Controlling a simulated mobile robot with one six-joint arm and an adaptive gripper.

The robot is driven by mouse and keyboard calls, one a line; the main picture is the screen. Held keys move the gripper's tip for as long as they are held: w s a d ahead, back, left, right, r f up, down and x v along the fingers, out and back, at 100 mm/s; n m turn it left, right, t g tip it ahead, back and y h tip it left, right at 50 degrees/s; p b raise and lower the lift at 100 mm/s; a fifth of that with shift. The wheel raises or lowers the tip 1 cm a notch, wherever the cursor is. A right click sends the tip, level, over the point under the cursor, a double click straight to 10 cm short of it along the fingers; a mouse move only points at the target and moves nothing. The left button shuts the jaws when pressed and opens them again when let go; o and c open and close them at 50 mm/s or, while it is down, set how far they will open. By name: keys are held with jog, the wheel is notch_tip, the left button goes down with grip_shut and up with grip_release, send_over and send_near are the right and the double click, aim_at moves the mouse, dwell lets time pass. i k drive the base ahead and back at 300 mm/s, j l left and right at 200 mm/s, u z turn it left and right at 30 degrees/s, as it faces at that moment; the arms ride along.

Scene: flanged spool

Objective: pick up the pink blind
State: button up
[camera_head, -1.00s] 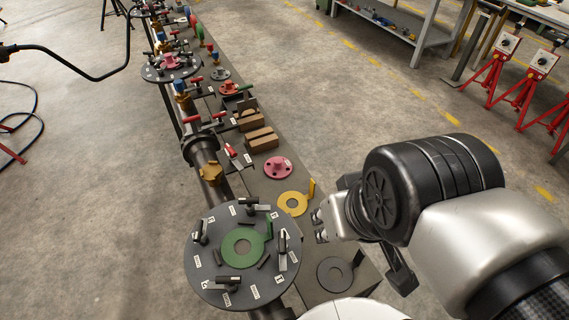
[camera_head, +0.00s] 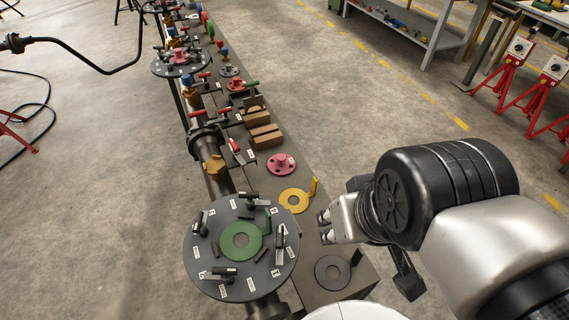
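A pink round flanged piece (camera_head: 281,163) with a raised centre and dark holes lies flat on the long grey bench, between the wooden blocks and the yellow ring. A second pink piece (camera_head: 180,57) sits on the far round plate. My gripper (camera_head: 325,227) is to the right of the near round plate, below the yellow ring in the picture. It points left. Its two fingertips look apart, with nothing visible between them. It is apart from both pink pieces. My wrist hides part of the bench's right side.
A yellow ring with a tab (camera_head: 295,200) lies between the near pink piece and my gripper. A dark ring (camera_head: 332,272) lies on the bench's near end. The near round plate (camera_head: 205,262) holds a green ring (camera_head: 241,241) and several clamps. Wooden blocks (camera_head: 266,136) lie beyond the pink piece.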

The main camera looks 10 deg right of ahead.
aim_at(282, 162)
jog(key=l+u, duration=0.1)
jog(key=l, duration=0.4)
jog(key=k+l+u, duration=0.1)
jog(key=l, duration=0.45)
jog(key=l+u, duration=0.1)
jog(key=l, duration=0.4)
jog(key=k+l+u, duration=0.1)
jog(key=l, duration=0.4)
jog(key=k+l+u, duration=0.1)
jog(key=l, duration=0.4)
jog(key=i+l+u, duration=0.35)
jog(key=i, duration=0.5)
jog(key=i+l+u, duration=0.3)
jog(key=i+l, duration=0.5)
jog(key=i+j, duration=0.25)
